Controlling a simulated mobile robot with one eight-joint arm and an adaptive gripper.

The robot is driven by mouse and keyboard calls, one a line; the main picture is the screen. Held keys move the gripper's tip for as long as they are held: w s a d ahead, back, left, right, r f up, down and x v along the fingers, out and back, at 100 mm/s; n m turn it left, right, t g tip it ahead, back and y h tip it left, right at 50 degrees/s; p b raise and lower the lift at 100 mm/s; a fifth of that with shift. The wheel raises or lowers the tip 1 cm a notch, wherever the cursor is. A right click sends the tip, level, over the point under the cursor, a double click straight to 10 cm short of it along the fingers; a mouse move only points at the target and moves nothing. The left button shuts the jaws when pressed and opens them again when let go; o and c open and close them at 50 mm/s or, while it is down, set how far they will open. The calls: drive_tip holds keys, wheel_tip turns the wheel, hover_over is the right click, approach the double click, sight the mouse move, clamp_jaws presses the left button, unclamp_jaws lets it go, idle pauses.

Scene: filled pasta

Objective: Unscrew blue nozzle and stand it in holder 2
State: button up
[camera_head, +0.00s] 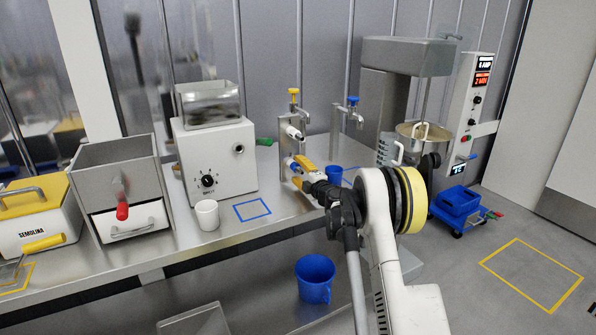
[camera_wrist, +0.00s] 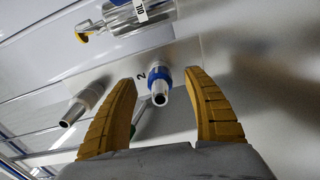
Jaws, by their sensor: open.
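The blue-collared metal nozzle (camera_wrist: 160,78) points toward the camera in the wrist view, its open end facing me. It is at a pale plate with a "2" (camera_wrist: 140,77) printed beside it. My gripper (camera_wrist: 160,75) is open, one yellow finger on each side of the nozzle, with visible gaps to both. In the head view my gripper (camera_head: 299,170) is at the lower part of an upright metal plate (camera_head: 292,125) with a yellow-handled tap. Another nozzle with a pale collar (camera_wrist: 80,106) is to the left in the wrist view. The nozzle's far end is hidden.
A white cup (camera_head: 207,215) and a white machine (camera_head: 215,160) are left.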

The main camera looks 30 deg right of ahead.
idle(0.3)
drive_tip(key=shift+s+d+b, duration=0.1)
drive_tip(key=shift+s+b, duration=0.4)
drive_tip(key=shift+s, duration=3)
drive_tip(key=shift+s, duration=0.1)
drive_tip(key=s, duration=1.2)
drive_tip(key=s+a+r+m+g+h, duration=0.1)
drive_tip(key=s+a+r+m+h, duration=0.15)
drive_tip(key=r+m, duration=0.45)
drive_tip(key=s+a+r+m+h, duration=0.2)
drive_tip(key=s+r+m+h, duration=0.2)
drive_tip(key=r, duration=0.5)
drive_tip(key=s+a+f+m+g+y, duration=0.3)
drive_tip(key=s+a+f+g, duration=0.2)
drive_tip(key=s+a, duration=0.5)
drive_tip(key=s+a+f+m+g+y, duration=0.3)
drive_tip(key=s+a+f, duration=0.6)
drive_tip(key=s, duration=0.9)
drive_tip(key=shift+a+g, duration=0.8)
drive_tip(key=shift+g, duration=0.2)
